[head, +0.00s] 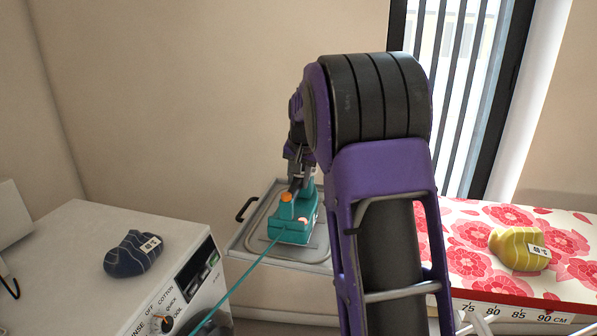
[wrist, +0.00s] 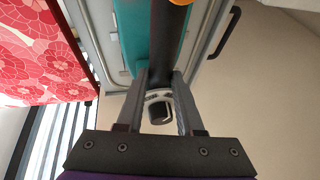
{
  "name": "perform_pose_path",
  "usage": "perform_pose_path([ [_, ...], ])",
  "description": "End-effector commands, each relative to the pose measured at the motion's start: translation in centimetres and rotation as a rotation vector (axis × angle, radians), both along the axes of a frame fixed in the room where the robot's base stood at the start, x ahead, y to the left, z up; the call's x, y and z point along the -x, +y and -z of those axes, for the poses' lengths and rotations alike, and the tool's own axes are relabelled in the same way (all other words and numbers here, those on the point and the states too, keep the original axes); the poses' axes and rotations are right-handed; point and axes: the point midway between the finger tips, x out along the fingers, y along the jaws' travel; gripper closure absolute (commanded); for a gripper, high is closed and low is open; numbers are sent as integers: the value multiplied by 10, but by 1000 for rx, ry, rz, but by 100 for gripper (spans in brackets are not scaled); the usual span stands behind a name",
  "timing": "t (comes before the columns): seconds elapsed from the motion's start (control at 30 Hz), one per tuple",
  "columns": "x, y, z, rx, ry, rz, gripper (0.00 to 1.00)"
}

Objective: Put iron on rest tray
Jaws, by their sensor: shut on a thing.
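The teal iron (head: 297,226) with orange parts is over the grey metal rest tray (head: 252,238) in the head view. It looks level and on or just above the tray; I cannot tell whether it touches. My gripper (head: 298,180) is shut on the iron's dark handle from above. In the wrist view the fingers of my gripper (wrist: 158,88) stand either side of the dark handle, with the teal body (wrist: 131,40) and the tray's rim (wrist: 215,30) beyond. My arm hides the tray's right side in the head view.
A teal cord (head: 240,282) runs from the iron toward the front left. A white washing machine (head: 95,235) with a dark striped folded cloth (head: 133,254) is at left. A floral ironing board (head: 470,225) with a yellow folded cloth (head: 520,248) is at right.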

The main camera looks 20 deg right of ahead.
Motion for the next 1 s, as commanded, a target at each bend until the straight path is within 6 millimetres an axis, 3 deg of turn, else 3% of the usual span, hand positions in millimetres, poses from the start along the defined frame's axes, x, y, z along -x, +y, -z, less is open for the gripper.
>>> perform_pose_path([
  [0.1, -1, 0, 11, 1, -7, 0, 100],
  [0.5, -1, 0, 15, 1, -9, 0, 100],
  [0.53, 0, 0, 18, 0, -1, 0, 61],
  [0.67, 0, 0, 18, 0, -1, 0, 37],
  [1.0, 0, 0, 15, 0, -1, 0, 34],
])
